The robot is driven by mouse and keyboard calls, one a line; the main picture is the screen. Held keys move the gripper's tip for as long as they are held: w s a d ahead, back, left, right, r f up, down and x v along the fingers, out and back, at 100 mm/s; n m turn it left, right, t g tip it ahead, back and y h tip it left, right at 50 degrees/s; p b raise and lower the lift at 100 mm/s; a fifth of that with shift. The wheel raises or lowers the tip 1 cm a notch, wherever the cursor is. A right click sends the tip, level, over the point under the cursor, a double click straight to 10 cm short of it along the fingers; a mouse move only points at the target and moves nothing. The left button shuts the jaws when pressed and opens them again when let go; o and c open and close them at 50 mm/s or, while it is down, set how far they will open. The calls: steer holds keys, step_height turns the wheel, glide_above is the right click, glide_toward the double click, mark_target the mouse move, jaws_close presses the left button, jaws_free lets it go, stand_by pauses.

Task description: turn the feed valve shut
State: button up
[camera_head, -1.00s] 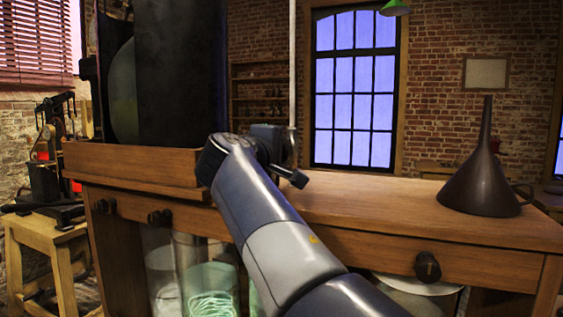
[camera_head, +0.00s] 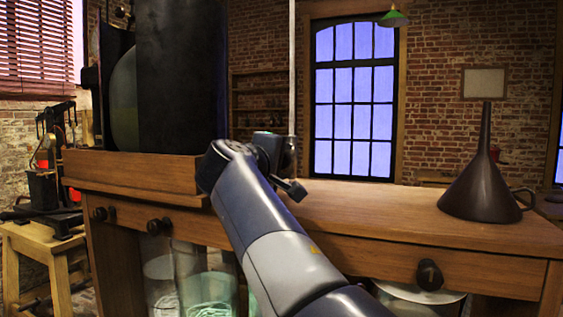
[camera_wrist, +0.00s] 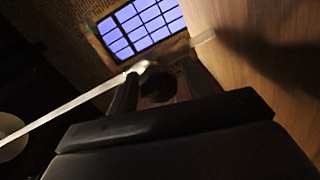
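The thin pale vertical pipe (camera_head: 292,70) comes down behind the bench top to my gripper. In the wrist view the pipe (camera_wrist: 70,105) runs slantwise to a dark rounded fitting (camera_wrist: 158,88), which looks like the feed valve. My gripper (camera_wrist: 160,80) has its two dark fingers apart, one on each side of this fitting. I cannot tell whether they touch it. In the head view my gripper (camera_head: 268,148) is at the pipe's lower end, and my wrist hides most of the valve. A short pale strip (camera_wrist: 204,37) shows beyond the right finger.
A dark funnel (camera_head: 480,180) stands on the right of the wooden bench (camera_head: 400,213). A raised wooden tray (camera_head: 130,172) with a large dark panel (camera_head: 180,75) is at left. Glass jars (camera_head: 207,285) stand below. The bench top between gripper and funnel is clear.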

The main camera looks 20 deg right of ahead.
steer(key=shift+o, duration=0.6)
steer(key=shift+r, duration=0.1)
steer(key=b+v, duration=0.1)
steer(key=v, duration=0.9)
steer(key=shift+s+a+b, duration=0.25)
steer(key=shift+s+b, duration=0.05)
steer(key=p+x, duration=0.1)
steer(key=x, duration=0.9)
steer(key=shift+w+d+p, duration=0.3)
steer(key=shift+p, duration=0.05)
